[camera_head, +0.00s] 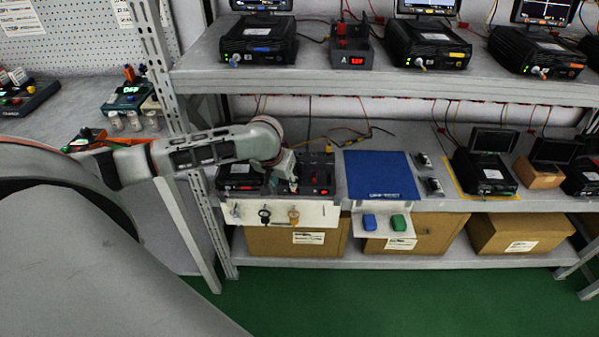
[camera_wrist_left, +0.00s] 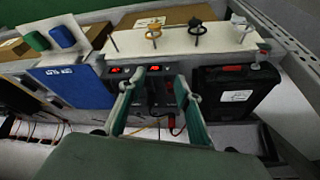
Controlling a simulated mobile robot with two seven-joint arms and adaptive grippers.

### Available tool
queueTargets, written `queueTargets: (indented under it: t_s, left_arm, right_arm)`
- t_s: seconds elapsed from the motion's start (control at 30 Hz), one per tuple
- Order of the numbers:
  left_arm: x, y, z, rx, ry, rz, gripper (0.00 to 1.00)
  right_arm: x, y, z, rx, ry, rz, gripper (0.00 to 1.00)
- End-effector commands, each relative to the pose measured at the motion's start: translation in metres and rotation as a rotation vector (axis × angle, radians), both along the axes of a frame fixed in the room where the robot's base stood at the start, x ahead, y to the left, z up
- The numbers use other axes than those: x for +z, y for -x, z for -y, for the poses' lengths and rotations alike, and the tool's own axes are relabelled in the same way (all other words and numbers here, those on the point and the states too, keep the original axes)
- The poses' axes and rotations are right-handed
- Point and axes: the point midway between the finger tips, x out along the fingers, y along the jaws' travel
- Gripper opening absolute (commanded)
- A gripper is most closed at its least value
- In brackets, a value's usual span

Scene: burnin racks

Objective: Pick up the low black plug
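A black plug with a ring-like end (camera_head: 264,214) hangs on the white front strip of the lower shelf, left of a yellow plug (camera_head: 293,216). In the left wrist view, which looks from the other side, the black plug (camera_wrist_left: 197,28) is right of the yellow one (camera_wrist_left: 153,29). My left gripper (camera_head: 287,172) is above the lower shelf, behind and above the strip. In the left wrist view its two greenish fingers (camera_wrist_left: 154,90) are apart with nothing clearly held, over a dark unit with red displays (camera_wrist_left: 139,69). Whether a plug sits between them is unclear. My right gripper is not seen.
A blue mat (camera_head: 381,176) lies right of the dark units, with blue and green pieces (camera_head: 384,222) on a ledge before it. A black case (camera_wrist_left: 236,92) is beside my fingers. The upper shelf (camera_head: 300,78) is overhead; a metal post (camera_head: 172,95) stands left.

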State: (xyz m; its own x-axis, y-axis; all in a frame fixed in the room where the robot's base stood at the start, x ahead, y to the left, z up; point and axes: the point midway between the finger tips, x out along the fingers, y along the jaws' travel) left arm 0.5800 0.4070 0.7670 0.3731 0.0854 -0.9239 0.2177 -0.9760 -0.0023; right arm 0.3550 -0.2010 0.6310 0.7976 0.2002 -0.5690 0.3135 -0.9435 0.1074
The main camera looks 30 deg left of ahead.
Motion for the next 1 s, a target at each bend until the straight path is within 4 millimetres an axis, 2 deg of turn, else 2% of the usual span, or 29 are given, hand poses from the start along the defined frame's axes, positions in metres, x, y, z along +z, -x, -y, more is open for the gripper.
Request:
queueTargets:
  t_s: [0.3,0.5,0.77,1.0]
  left_arm:
    - [-0.004,-0.063,-0.012,0.0,0.003,0.0,0.34]
    - [-0.003,-0.093,-0.018,-0.002,0.003,0.0,0.34]
    - [-0.006,-0.103,-0.021,-0.004,0.002,-0.001,0.34]
    - [-0.04,-0.113,-0.023,-0.003,0.003,-0.007,0.34]
  right_arm:
    - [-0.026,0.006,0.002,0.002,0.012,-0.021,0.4]
    - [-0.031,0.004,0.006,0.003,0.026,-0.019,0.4]
    - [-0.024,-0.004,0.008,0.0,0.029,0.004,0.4]
    - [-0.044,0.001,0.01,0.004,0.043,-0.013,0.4]
